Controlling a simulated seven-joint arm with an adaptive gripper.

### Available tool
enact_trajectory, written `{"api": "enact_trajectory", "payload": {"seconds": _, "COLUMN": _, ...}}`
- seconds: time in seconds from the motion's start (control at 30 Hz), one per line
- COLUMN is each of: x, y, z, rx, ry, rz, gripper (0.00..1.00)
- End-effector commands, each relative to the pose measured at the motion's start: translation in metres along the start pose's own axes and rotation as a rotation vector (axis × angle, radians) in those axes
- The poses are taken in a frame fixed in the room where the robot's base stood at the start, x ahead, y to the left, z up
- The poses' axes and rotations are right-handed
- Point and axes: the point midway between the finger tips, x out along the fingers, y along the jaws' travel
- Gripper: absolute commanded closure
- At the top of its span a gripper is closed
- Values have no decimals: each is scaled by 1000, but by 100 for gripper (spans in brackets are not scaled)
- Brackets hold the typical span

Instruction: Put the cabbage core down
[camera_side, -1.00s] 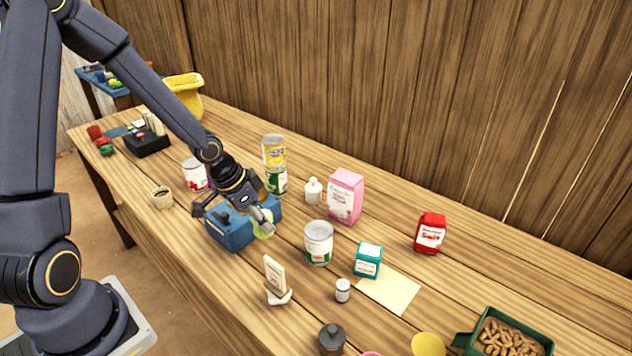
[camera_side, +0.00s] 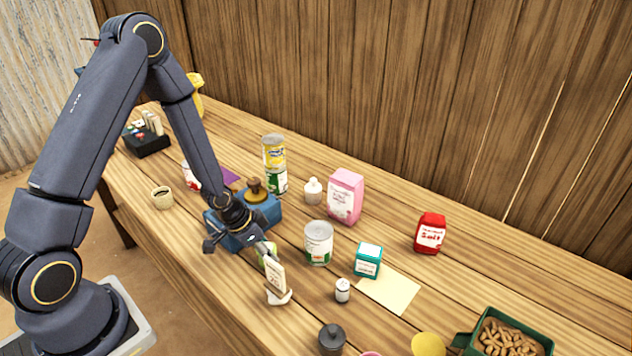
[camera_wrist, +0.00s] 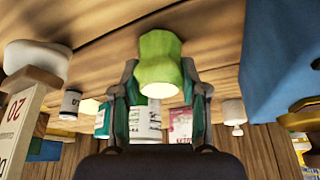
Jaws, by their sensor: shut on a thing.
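The cabbage core (camera_wrist: 160,62) is a pale green, faceted lump. In the wrist view it sits between the two fingertips of my gripper (camera_wrist: 158,88), which is shut on it. In the side view the cabbage core (camera_side: 262,258) shows only in part, beside the price card stand (camera_side: 277,279), which hides some of it. My gripper (camera_side: 268,250) is low over the table, in front of the blue balance (camera_side: 232,238). I cannot tell whether the core touches the wood.
A white-and-green can (camera_side: 319,243) stands to the right of my gripper. Bare wood lies in front of the balance.

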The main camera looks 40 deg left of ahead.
Motion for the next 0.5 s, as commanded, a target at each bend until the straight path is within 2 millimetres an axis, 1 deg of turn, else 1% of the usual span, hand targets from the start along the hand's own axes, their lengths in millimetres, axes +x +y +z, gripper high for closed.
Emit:
{"api": "enact_trajectory", "payload": {"seconds": 0.13, "x": 3, "y": 0, "z": 1, "rx": -1, "ry": -1, "rz": 1, "gripper": 91}}
{"api": "enact_trajectory", "payload": {"seconds": 0.17, "x": 3, "y": 0, "z": 1, "rx": -1, "ry": -1, "rz": 1, "gripper": 55}}
{"api": "enact_trajectory", "payload": {"seconds": 0.2, "x": 3, "y": 0, "z": 1, "rx": -1, "ry": 0, "rz": 1, "gripper": 50}}
{"api": "enact_trajectory", "payload": {"seconds": 0.4, "x": 2, "y": 0, "z": 1, "rx": -1, "ry": 0, "rz": 1, "gripper": 32}}
{"api": "enact_trajectory", "payload": {"seconds": 0.5, "x": 2, "y": 0, "z": 1, "rx": -1, "ry": 0, "rz": 1, "gripper": 32}}
